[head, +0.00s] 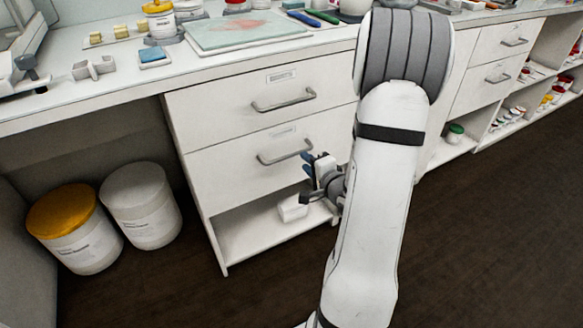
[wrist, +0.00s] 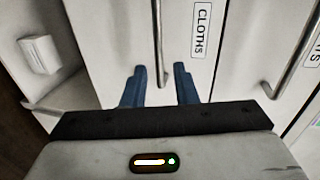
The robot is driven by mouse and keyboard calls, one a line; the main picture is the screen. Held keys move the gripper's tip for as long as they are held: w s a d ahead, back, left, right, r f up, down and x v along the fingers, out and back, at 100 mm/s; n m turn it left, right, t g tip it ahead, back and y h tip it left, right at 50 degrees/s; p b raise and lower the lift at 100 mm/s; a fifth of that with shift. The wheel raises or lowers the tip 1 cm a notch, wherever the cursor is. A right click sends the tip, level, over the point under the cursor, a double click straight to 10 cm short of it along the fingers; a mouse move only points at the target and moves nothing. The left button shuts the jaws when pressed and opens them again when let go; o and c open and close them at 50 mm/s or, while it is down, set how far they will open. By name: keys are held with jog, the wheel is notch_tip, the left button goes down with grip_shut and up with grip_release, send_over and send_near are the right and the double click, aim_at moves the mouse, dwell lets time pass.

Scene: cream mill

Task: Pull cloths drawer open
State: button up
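The cloths drawer (head: 235,172) is the lower of two white drawers under the bench and looks shut. Its label reads CLOTHS in the wrist view (wrist: 202,30). Its grey bar handle (head: 283,154) also shows in the wrist view (wrist: 157,40). My gripper (head: 314,167) is at the right end of this handle. In the wrist view its two blue fingers (wrist: 160,82) are apart, with the handle's near end between them. A gap shows on each side of the bar. I cannot tell how deep the bar sits between the fingers.
The upper drawer (head: 225,107) has its own handle (head: 284,100) close above. Below is an open shelf (head: 255,238) with a white box (head: 292,208). Two tubs, one yellow-lidded (head: 75,232) and one white (head: 142,205), stand left. The dark floor in front is clear.

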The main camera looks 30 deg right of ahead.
aim_at(295, 154)
jog(key=b+x, duration=0.2)
jog(key=x, duration=0.5)
jog(key=shift+w+f, duration=0.15)
jog(key=shift+w, duration=0.2)
jog(key=shift+c, duration=0.4)
grip_shut()
